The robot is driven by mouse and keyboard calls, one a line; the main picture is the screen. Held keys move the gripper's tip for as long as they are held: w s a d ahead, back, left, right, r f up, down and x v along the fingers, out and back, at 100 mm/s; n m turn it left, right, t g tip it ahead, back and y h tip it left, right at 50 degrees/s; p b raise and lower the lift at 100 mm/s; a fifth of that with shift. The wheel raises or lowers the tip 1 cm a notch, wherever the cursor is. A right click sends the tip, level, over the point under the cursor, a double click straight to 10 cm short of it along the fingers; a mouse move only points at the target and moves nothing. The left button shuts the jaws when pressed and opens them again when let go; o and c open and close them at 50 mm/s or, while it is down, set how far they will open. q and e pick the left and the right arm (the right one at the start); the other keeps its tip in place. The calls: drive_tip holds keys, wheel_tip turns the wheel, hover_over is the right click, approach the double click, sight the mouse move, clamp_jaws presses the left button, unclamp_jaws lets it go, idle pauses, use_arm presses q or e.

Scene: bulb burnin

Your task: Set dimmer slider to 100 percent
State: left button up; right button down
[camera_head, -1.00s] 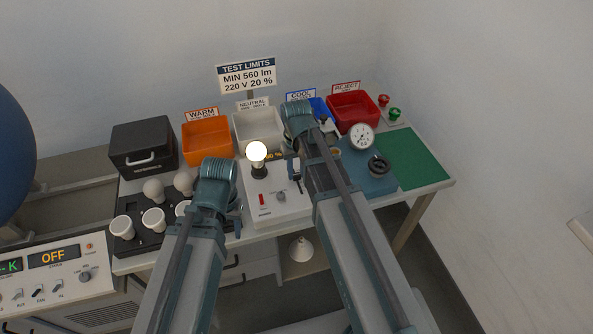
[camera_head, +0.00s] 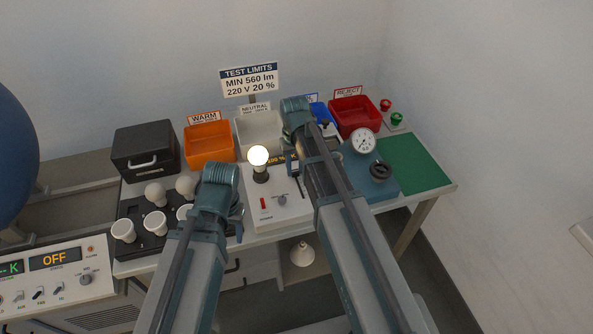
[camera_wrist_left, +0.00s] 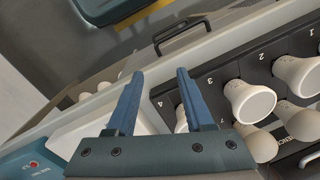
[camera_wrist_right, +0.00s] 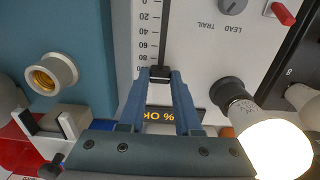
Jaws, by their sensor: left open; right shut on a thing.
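The white dimmer panel (camera_head: 265,215) stands mid-bench with a lit bulb (camera_head: 258,157) in its socket. In the right wrist view the black slider knob (camera_wrist_right: 158,74) sits at the 100 end of the printed scale (camera_wrist_right: 148,32). My right gripper (camera_wrist_right: 160,80) is shut on this knob; it also shows in the head view (camera_head: 292,165). The orange-lettered display (camera_wrist_right: 160,115) is partly hidden by the fingers; in the head view it seems to read 100 %. My left gripper (camera_head: 238,222) is open and empty near the bench's front edge; its fingers (camera_wrist_left: 155,85) show in the left wrist view.
A black rack (camera_head: 150,235) of several bulbs stands left of the panel. Orange (camera_head: 210,153), white (camera_head: 260,145), blue and red (camera_head: 353,127) bins line the back. A teal gauge unit (camera_head: 372,180) is right of the panel. The green mat (camera_head: 415,165) is clear.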

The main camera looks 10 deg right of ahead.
sight(295, 170)
drive_tip(key=c, duration=0.6)
unclamp_jaws()
drive_tip(key=shift+w, duration=0.3)
drive_tip(key=shift+s, duration=0.1)
drive_tip(key=shift+r, duration=0.15)
wheel_tip(295, 170, up, 14)
drive_tip(key=p, duration=1.3)
drive_tip(key=shift+f+p, duration=0.2)
drive_tip(key=shift+p, duration=0.2)
drive_tip(key=s+a+f+n+b, duration=0.1)
drive_tip(key=s+a, duration=0.4)
drive_tip(key=s, duration=0.4)
drive_tip(key=s+a+f+n+h+b, duration=0.1)
drive_tip(key=s+a+n, duration=0.1)
drive_tip(key=s+a, duration=0.3)
drive_tip(key=s, duration=0.4)
drive_tip(key=shift+s+a, duration=0.15)
drive_tip(key=shift+s, duration=0.1)
